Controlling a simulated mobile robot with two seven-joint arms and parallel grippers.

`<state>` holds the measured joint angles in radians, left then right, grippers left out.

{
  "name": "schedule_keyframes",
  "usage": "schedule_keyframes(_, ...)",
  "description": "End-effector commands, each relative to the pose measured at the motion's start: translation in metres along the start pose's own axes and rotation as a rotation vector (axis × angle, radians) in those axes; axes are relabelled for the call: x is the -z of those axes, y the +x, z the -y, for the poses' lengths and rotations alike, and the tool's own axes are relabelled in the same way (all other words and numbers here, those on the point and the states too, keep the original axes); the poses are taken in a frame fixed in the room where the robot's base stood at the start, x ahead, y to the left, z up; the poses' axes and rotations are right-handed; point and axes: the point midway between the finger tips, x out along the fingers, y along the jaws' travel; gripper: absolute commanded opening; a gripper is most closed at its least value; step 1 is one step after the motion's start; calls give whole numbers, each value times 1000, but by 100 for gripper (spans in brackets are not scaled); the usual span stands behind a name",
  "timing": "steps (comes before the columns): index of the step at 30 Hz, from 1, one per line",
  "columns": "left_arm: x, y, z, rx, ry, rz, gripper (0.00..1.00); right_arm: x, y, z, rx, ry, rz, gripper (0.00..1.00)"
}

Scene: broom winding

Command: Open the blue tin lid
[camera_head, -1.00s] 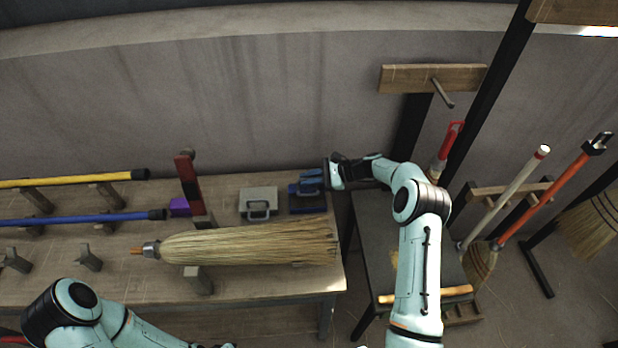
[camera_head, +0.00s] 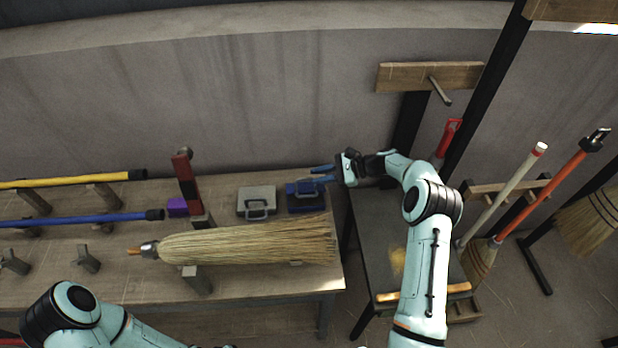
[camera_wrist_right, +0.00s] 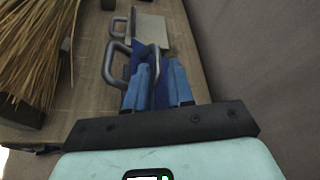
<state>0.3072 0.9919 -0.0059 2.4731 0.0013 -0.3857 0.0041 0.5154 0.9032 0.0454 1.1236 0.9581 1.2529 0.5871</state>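The blue tin (camera_head: 306,204) lies on the workbench at its right end, beside a grey tin; its lid looks shut. In the right wrist view the blue tin (camera_wrist_right: 152,57) is partly hidden behind my fingers, with its grey handle at the left. My right gripper (camera_head: 323,174) is just right of and above the tin's back right corner. Its two blue fingers are apart with nothing held between them, and they also show in the wrist view (camera_wrist_right: 163,80). Contact with the lid cannot be told. My left arm shows at the bottom left, its gripper out of frame.
The grey tin (camera_head: 256,200) stands left of the blue one. A straw broom head (camera_head: 250,243) lies in front of both. A red upright clamp (camera_head: 187,180) and a purple block (camera_head: 178,206) are further left. A dark stand (camera_head: 375,235) is at the right.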

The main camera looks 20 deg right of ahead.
Motion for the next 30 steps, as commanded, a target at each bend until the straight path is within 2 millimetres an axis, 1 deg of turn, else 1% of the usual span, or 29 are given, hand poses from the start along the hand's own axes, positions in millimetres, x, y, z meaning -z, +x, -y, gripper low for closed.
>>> schedule_keyframes(1, -2, 2, 1, 1, -1, 2, 43, 1, -15, 0, 3, 0, -4, 22)
schedule_keyframes(6, -1, 1, 1, 1, -1, 2, 43, 0, -52, 0, 3, 0, -3, 22)
schedule_keyframes(9, -1, 1, 0, 0, 0, 1, 43, 0, -69, 0, 2, -1, -3, 22)
schedule_keyframes(12, 0, 0, 0, 0, 0, 0, 43, 0, -80, 0, 1, 0, -1, 22)
schedule_keyframes(15, 0, 0, 0, 0, 0, -1, 43, 0, -87, 0, 0, 0, 0, 22)
schedule_keyframes(18, 0, 0, 0, 0, 0, -1, 43, -1, -89, 0, -1, 0, 1, 22)
schedule_keyframes(30, 0, 0, 0, 0, 0, 0, 43, 0, -89, 0, -1, 0, 1, 22)
